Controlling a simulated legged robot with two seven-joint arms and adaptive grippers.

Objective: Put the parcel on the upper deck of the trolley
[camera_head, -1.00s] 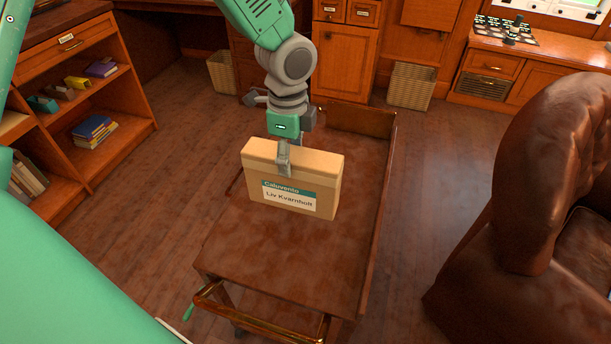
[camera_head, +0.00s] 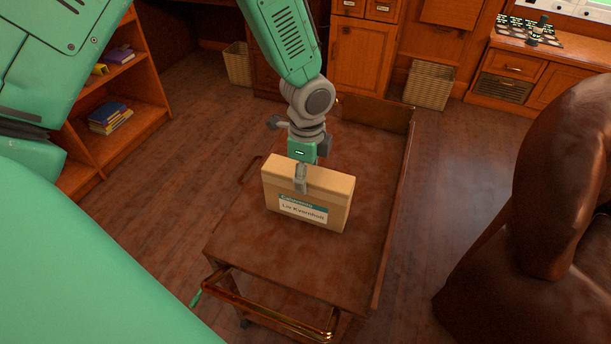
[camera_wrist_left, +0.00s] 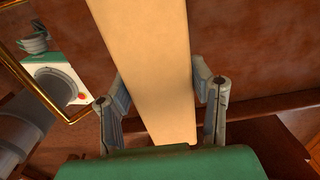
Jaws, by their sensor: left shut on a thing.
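The parcel (camera_head: 308,192) is a tan cardboard box with a white and green label on its front, upright over the upper deck of the trolley (camera_head: 270,255). My left gripper (camera_head: 301,178) comes from above and is shut on its top edge. In the left wrist view the parcel (camera_wrist_left: 155,70) runs between the two fingers. The trolley is brown wood with a brass push handle at its near end. Whether the parcel's underside touches the deck or hangs just above it, I cannot tell. My right gripper is not in view.
A brown leather armchair (camera_head: 555,200) stands right of the trolley. A bookshelf (camera_head: 125,110) is at the left, with wicker baskets (camera_head: 430,84) at the back. The deck around the parcel is bare. Open floor lies on both sides.

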